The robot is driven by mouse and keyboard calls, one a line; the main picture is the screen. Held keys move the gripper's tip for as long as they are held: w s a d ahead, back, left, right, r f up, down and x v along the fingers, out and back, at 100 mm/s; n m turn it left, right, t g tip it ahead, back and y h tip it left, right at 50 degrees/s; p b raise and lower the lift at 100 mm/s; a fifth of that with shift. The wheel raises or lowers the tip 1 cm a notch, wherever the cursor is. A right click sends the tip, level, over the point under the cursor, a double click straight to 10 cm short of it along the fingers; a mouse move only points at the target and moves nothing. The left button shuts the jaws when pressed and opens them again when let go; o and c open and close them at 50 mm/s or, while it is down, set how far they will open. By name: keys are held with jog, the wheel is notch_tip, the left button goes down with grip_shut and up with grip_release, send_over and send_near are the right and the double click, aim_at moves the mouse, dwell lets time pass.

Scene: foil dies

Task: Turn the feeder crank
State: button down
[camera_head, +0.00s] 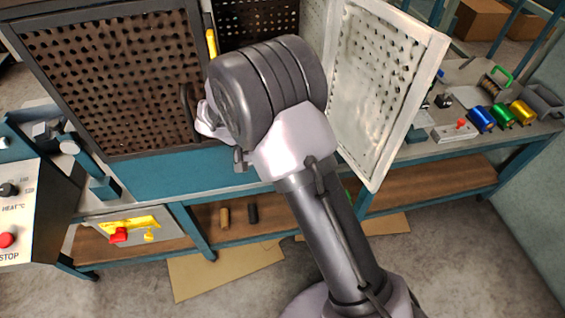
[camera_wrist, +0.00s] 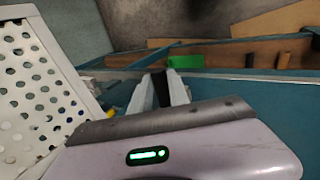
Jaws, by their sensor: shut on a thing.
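In the wrist view my gripper (camera_wrist: 165,92) has its two pale fingers closed around a dark, narrow piece (camera_wrist: 161,86). Most of this piece is hidden by the fingers, so I cannot tell whether it is the feeder crank. A green block (camera_wrist: 185,62) shows just beyond the fingertips, by the blue bench edge. No crank is clearly visible there.
A brown perforated door (camera_head: 110,85) stands left of my arm, and a white perforated door (camera_head: 380,85) stands open close on its right. A control box (camera_head: 30,200) is at far left. Coloured rolls (camera_head: 481,119) lie on the right bench. A shelf (camera_head: 430,185) runs below.

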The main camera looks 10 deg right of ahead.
dwell(0.4)
jog(key=c, duration=1.3)
grip_release()
notch_tip(320, 180, up, 4)
jog(key=p, duration=0.2)
jog(key=s, duration=0.5)
jog(key=s+p, duration=0.1)
jog(key=s, duration=0.4)
jog(key=s+d+r, duration=0.1)
jog(key=s, duration=0.5)
jog(key=shift+d+p, duration=0.1)
jog(key=shift+p, duration=0.2)
